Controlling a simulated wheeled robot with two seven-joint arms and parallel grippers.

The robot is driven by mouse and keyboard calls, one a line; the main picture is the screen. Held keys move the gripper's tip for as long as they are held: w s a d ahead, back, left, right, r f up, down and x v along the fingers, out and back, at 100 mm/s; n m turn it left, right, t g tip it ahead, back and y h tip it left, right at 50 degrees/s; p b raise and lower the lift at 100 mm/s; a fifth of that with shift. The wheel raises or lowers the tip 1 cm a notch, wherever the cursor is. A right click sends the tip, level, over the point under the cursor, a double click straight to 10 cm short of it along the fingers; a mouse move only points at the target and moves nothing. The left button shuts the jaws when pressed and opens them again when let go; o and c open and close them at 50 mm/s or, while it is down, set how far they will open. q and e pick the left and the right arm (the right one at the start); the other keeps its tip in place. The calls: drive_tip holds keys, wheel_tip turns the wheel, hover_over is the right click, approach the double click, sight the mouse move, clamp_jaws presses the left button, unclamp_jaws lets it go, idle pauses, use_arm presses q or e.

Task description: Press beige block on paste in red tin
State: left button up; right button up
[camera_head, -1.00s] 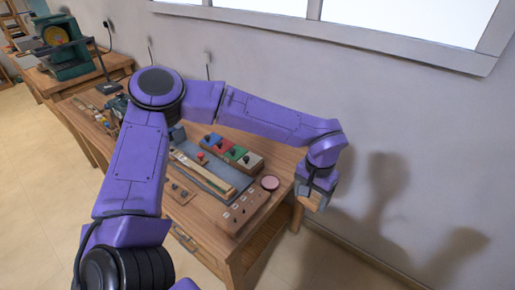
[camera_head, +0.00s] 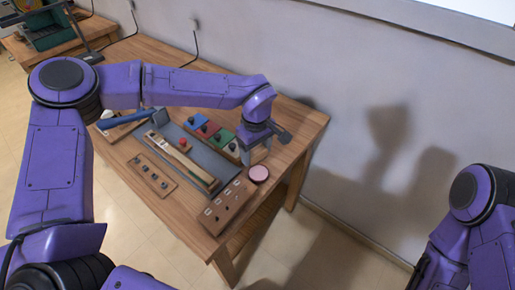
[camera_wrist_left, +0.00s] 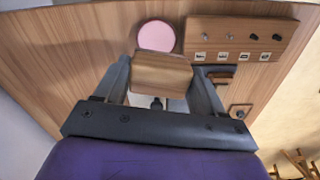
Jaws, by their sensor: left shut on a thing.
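The beige block (camera_wrist_left: 162,75) is a pale wooden piece with visible grain. In the left wrist view it sits between the fingers of my left gripper (camera_wrist_left: 160,90), which is shut on it. The red tin (camera_head: 258,174) is small and round, with pink paste filling its top; it also shows in the left wrist view (camera_wrist_left: 157,34). The block's far edge overlaps the tin's near rim in that view. In the head view my left gripper (camera_head: 258,146) is above the bench, just behind the tin. I cannot tell the exact height gap. My right gripper is not in view.
A wooden strip with pegs and picture labels (camera_head: 228,206) lies beside the tin. Coloured blocks with dark knobs (camera_head: 215,135) stand behind a grey tray (camera_head: 165,125). The wooden bench (camera_head: 307,125) has bare room at its right end, near the wall.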

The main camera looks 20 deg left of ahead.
sight(258, 173)
use_arm(q)
drive_tip(key=shift+w+d+f+n, duration=0.15)
drive_tip(key=shift+f+n, duration=0.05)
drive_tip(key=shift+n, duration=0.4)
drive_tip(key=shift+w+d+f+n, duration=0.1)
drive_tip(key=shift+f+n, duration=0.05)
drive_tip(key=shift+n, duration=0.45)
drive_tip(key=shift+f, duration=0.2)
wheel_tip(258, 173, down, 6)
drive_tip(key=b, duration=0.6)
drive_tip(key=shift+r, duration=0.2)
drive_tip(key=shift+r, duration=0.1)
drive_tip(key=shift+f+b, duration=0.3)
drive_tip(key=shift+f, duration=0.2)
drive_tip(key=shift+s+f+p, duration=0.1)
drive_tip(key=shift+p, duration=0.35)
idle(0.9)
